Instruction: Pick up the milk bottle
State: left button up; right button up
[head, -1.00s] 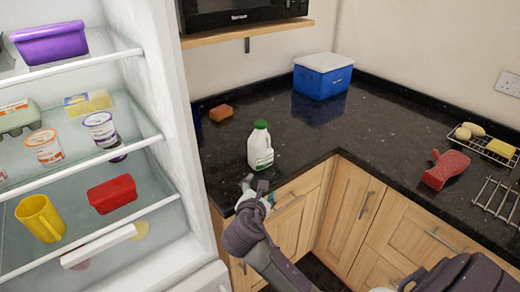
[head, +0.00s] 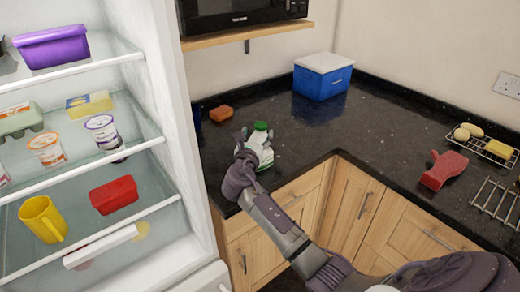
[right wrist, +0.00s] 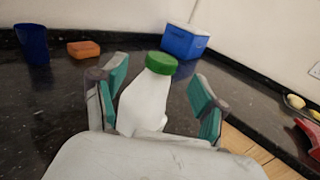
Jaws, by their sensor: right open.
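The milk bottle (head: 265,153) is white with a green cap and stands on the black granite counter near its front edge. It also shows in the right wrist view (right wrist: 147,103), upright between the fingers of my right gripper (right wrist: 157,98). The gripper is open, with one teal-padded finger on each side of the bottle and a gap at least on the right. In the head view my right gripper (head: 252,146) reaches in from the front and covers the bottle's left and lower part. My left gripper is not in view.
A blue cooler box (head: 321,79) stands in the corner. A red object (head: 443,169) and wire racks are at right. The open fridge (head: 172,150) stands close on the left.

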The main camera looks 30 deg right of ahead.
aim_at(259, 130)
jog(key=p+x, duration=0.1)
jog(key=x, duration=0.4)
jog(key=shift+d+f, duration=0.1)
jog(key=shift+f, duration=0.05)
jog(key=shift+s, duration=0.1)
grip_shut()
